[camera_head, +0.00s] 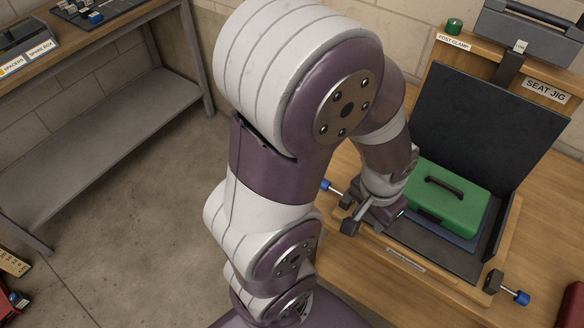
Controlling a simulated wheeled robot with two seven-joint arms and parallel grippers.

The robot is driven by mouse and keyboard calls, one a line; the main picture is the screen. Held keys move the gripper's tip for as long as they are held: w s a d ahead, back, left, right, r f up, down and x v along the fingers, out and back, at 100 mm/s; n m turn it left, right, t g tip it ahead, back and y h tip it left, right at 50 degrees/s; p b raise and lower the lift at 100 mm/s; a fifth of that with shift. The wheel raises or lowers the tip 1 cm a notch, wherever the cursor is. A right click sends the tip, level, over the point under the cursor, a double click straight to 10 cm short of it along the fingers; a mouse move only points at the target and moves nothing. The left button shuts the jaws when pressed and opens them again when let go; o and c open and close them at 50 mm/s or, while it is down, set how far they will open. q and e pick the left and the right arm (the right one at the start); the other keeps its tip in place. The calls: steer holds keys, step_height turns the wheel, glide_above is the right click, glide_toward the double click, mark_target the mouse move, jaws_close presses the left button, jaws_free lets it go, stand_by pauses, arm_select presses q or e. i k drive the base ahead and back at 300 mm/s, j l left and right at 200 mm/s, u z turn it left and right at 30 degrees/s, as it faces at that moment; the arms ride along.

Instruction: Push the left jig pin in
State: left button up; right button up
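The left jig pin (327,186) has a blue knob on a thin metal rod and sticks out at the left of the seat jig. The right jig pin (521,298) has a similar blue knob beside a black block at the jig's front right corner. My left gripper (366,217) points down at the jig's left front corner, close to the left pin's inner end. My arm and wrist hide much of that corner, so contact and finger spacing cannot be told. The seat jig (405,260) is a wooden frame. My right gripper is out of view.
A green case (448,195) with a dark handle lies in the jig, before an upright black panel (480,120). A green post clamp knob (454,26) and a grey toolbox (530,35) are at the back. A metal shelf (110,130) stands left, with clear floor between.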

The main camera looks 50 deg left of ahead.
mark_target(337, 192)
steer(key=k+j, duration=0.1)
steer(key=j, duration=0.25)
steer(key=k+j, duration=0.1)
steer(key=j, duration=0.3)
steer(key=k+j, duration=0.1)
steer(key=j, duration=0.25)
steer(key=k+j, duration=0.15)
steer(key=j, duration=0.25)
steer(key=k+j, duration=0.1)
steer(key=j, duration=0.3)
